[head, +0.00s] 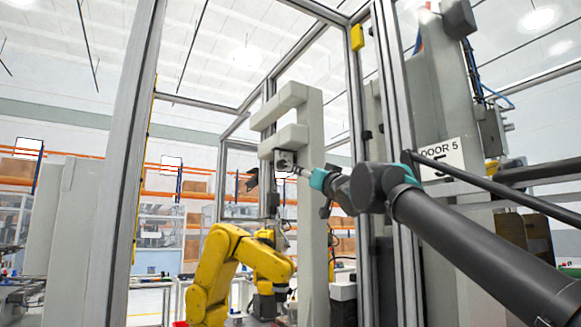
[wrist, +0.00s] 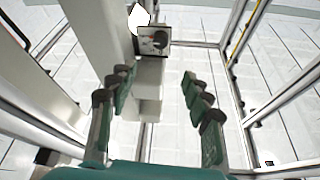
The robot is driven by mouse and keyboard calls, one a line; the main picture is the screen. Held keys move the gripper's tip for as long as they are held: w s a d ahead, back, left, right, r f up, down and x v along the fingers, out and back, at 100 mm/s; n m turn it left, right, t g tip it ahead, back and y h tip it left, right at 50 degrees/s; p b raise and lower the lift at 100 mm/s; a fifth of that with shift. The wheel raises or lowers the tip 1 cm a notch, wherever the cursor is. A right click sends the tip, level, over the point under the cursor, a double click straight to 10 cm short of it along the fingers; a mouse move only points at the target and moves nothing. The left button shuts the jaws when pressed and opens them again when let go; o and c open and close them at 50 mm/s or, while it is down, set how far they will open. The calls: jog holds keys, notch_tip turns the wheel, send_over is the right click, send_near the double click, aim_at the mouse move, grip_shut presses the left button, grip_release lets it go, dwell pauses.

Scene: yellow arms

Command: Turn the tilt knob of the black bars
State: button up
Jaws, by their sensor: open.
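A small light box with a dark round knob (head: 284,160) is on the front of the tall grey column (head: 313,240) in the head view. The knob also shows in the wrist view (wrist: 158,39), at the top centre on its light plate. My gripper (head: 305,173) reaches in from the right, close to the box. I cannot clearly make out the black bars.
A yellow robot arm (head: 209,275) stands below and left of the box. Metal frame posts stand at left (head: 124,160) and right (head: 398,150) in the head view; my arm passes in front of the right one. A "DOOR 5" sign (head: 441,157) is at the right.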

aim_at(284, 164)
jog(key=x, duration=1.6)
jog(key=shift+w+a, duration=0.1)
jog(key=shift+w, duration=0.2)
grip_shut()
